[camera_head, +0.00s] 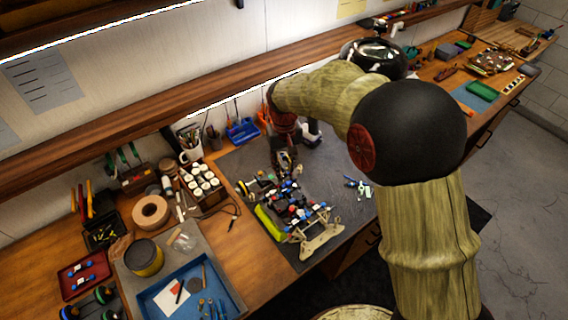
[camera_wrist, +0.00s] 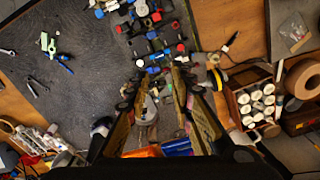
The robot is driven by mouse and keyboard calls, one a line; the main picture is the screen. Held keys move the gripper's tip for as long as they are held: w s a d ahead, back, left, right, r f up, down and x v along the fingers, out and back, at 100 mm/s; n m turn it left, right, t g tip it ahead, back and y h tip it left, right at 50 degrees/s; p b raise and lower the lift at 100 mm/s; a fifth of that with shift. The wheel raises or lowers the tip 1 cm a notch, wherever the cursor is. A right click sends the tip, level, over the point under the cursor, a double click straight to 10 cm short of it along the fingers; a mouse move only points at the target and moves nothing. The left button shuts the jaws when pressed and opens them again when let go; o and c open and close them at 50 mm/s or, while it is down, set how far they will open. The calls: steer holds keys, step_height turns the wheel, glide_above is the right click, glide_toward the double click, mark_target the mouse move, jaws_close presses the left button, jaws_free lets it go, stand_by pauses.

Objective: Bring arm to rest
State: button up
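My gripper (camera_head: 286,163) hangs over the grey work mat at the far end of the RC car. In the wrist view my gripper (camera_wrist: 158,82) has its two fingers apart, with a gap between them and nothing clearly held. The RC car chassis (camera_head: 298,212), with red and blue parts, lies on the mat just in front of the gripper. It also shows in the wrist view (camera_wrist: 152,42), just beyond the fingertips. Whether the fingertips touch the car cannot be told. My arm hides part of the bench behind it.
A blue tray (camera_head: 228,309) with small parts lies at the front left. A wooden box of white jars (camera_head: 203,184) and a tape roll (camera_head: 151,212) stand left of the mat (camera_head: 345,212). A blue bin (camera_head: 242,131) is by the wall. A shelf (camera_head: 120,137) overhangs the bench. The mat's right part is mostly clear.

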steer(key=s+d+r+m+t+b, duration=0.1)
steer(key=s+d+r+t+b, duration=0.1)
steer(key=s+d+b, duration=0.5)
steer(key=s+d+r+m+t+b, duration=0.2)
steer(key=s+d+b, duration=0.5)
steer(key=s, duration=1.3)
steer(key=shift+s+d+r+t, duration=0.35)
steer(key=shift+d+t, duration=0.45)
steer(key=shift+d, duration=0.4)
